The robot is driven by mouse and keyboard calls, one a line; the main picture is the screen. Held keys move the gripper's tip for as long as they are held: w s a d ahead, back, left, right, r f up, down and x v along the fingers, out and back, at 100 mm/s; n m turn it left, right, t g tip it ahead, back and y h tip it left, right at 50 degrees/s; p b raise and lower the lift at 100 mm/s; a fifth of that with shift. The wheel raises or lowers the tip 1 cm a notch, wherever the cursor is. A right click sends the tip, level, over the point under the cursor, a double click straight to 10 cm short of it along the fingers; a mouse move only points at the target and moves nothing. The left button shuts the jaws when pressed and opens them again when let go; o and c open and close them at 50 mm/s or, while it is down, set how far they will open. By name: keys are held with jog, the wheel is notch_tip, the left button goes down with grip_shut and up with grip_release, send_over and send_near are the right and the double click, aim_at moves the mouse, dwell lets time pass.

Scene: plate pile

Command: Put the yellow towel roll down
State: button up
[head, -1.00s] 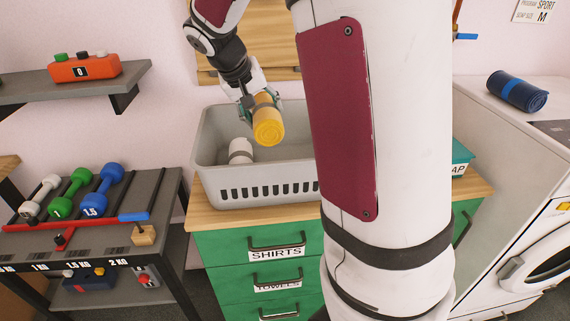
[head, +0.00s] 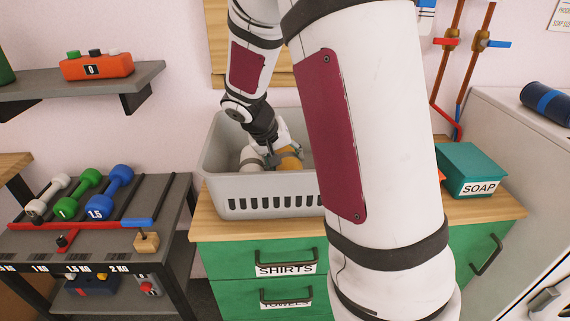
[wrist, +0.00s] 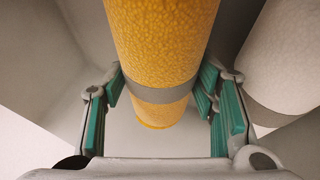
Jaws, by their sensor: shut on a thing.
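The yellow towel roll (wrist: 160,45) with a grey band is between the green pads of my gripper (wrist: 162,95) in the wrist view. In the head view, the yellow roll (head: 289,160) is inside the grey basket (head: 265,182), low down and partly hidden by my gripper (head: 275,158) and the basket wall. My gripper is shut on the roll. A white towel roll (head: 251,160) lies in the basket to the left of the yellow one. It also shows in the wrist view (wrist: 290,60) at the right. I cannot tell whether the yellow roll touches the basket floor.
The basket stands on a wooden top over green drawers (head: 270,255). A teal soap box (head: 470,168) is to the right. A rack with dumbbells (head: 85,195) and a shelf (head: 90,85) are at the left. My arm covers much of the middle.

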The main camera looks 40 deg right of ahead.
jog(key=shift+f, duration=0.6)
jog(key=shift+f, duration=0.2)
jog(key=o, duration=1)
jog(key=shift+r, duration=0.15)
jog(key=shift+r, duration=0.2)
jog(key=p+v, duration=0.1)
jog(key=v, duration=1.1)
jog(key=shift+f, duration=0.15)
jog(key=shift+a, duration=0.1)
